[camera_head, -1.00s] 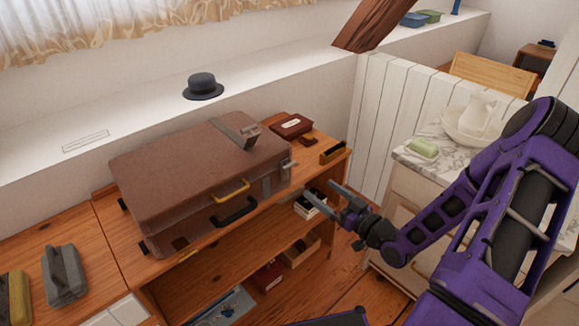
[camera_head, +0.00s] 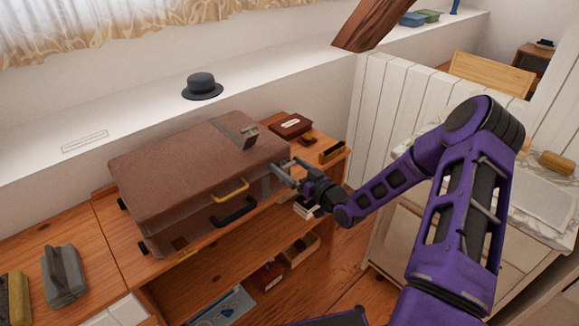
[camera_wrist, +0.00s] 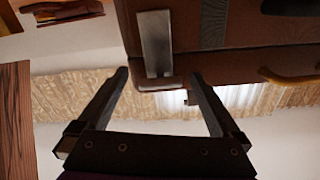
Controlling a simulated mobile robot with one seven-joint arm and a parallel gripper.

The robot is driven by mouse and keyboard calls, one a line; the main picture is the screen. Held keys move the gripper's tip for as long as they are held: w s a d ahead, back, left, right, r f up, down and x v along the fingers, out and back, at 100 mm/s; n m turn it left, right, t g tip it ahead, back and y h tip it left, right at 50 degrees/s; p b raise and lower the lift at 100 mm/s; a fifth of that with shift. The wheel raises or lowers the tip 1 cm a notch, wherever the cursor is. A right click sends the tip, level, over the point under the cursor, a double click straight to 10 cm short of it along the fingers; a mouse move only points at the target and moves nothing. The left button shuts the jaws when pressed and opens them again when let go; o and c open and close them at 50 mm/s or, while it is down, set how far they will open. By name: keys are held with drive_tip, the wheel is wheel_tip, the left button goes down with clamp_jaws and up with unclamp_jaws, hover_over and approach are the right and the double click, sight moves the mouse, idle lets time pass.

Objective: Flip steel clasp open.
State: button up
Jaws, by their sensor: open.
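A brown suitcase (camera_head: 190,175) lies flat on the wooden shelf unit. The steel clasp (camera_wrist: 155,43) is a pale metal plate on the suitcase side, with a lip at its end. In the head view it is largely hidden behind my gripper (camera_head: 284,169), which is at the suitcase's right front corner. In the wrist view, my gripper (camera_wrist: 160,80) is open with nothing held. The clasp's lip shows between the two fingertips; I cannot tell whether either touches it.
A yellow handle (camera_head: 230,190) and a black handle (camera_head: 234,211) stick out from the suitcase front. Small boxes (camera_head: 291,126) stand behind the corner. A marble-topped cabinet (camera_head: 535,205) stands at right. A dark hat (camera_head: 202,86) sits on the ledge.

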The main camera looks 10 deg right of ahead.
clamp_jaws()
idle(0.4)
